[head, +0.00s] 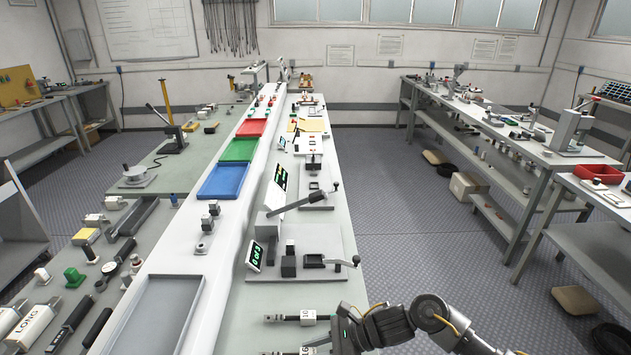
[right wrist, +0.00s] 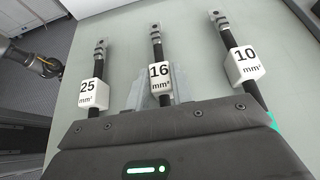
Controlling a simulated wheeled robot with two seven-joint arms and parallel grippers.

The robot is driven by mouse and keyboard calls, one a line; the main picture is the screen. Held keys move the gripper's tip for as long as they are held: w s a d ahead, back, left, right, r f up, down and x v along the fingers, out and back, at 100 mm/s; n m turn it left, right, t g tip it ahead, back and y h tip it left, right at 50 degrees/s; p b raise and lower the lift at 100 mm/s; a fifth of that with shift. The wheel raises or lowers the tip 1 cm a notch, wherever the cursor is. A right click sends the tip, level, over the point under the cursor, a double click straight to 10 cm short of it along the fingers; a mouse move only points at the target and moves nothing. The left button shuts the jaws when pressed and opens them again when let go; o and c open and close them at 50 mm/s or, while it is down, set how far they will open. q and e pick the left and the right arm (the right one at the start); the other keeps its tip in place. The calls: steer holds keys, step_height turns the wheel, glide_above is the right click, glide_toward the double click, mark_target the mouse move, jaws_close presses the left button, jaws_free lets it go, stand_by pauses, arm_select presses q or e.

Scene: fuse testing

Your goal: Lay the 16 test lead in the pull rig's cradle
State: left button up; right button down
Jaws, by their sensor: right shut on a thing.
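The 16 test lead (right wrist: 158,66) is a black cable with a white 16 mm² tag and a metal lug, in the middle of three leads in the right wrist view. My right gripper (right wrist: 158,88) is shut on it, its fingers on either side near the tag. In the head view my right gripper (head: 326,342) is at the near end of the bench, over the leads. Two bench devices stand beyond it: a flat grey one with a small crank (head: 300,266) and one with a long lever (head: 308,200). I cannot tell which has the pull rig's cradle. My left gripper is not in view.
The 25 lead (right wrist: 95,75) and the 10 lead (right wrist: 243,65) lie close on either side. A small display (head: 256,256) reading 0 of 3 stands left of the crank device. A grey tray (head: 160,312) is at left. The bench between leads and crank device is clear.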

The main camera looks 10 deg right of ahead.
mark_target(314, 352)
steer(key=shift+r+p, duration=0.9)
steer(key=shift+r, duration=1.55)
steer(key=shift+r, duration=0.1)
step_height(314, 352, up, 11)
steer(key=s+a+m+t+h+b, duration=0.2)
steer(key=m+t, duration=0.2)
steer(key=shift+a+m+t+b, duration=0.2)
steer(key=shift+m+t+b, duration=0.1)
steer(key=shift+m+t, duration=0.1)
steer(key=shift+a, duration=0.1)
